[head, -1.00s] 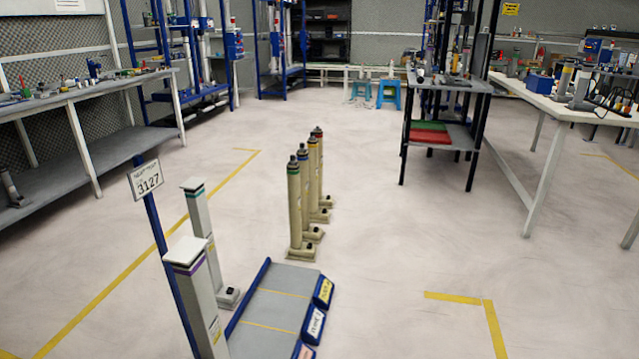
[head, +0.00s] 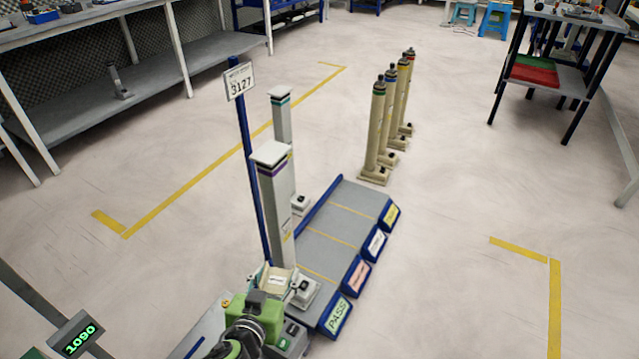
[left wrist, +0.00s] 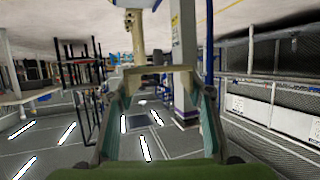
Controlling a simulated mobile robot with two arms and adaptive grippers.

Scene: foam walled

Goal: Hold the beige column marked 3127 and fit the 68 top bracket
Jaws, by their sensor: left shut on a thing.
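My left gripper (head: 272,288) is at the bottom of the head view, shut on a small beige bracket-like piece (head: 279,277) with a white label too small to read. In the left wrist view the piece (left wrist: 158,71) spans between the two fingers. The sign reading 3127 (head: 240,82) is on a blue post behind the gripper. Several beige columns (head: 376,130) with coloured bands stand upright in a row on the floor, apart from the gripper. None shows a readable 3127. My right gripper is not in view.
A grey column with a purple band (head: 276,205) stands close behind the gripper; one with a green band (head: 281,118) is farther back. A low grey platform (head: 337,222) with blue edges and labels lies right of them. A 1090 display (head: 78,338) is at lower left.

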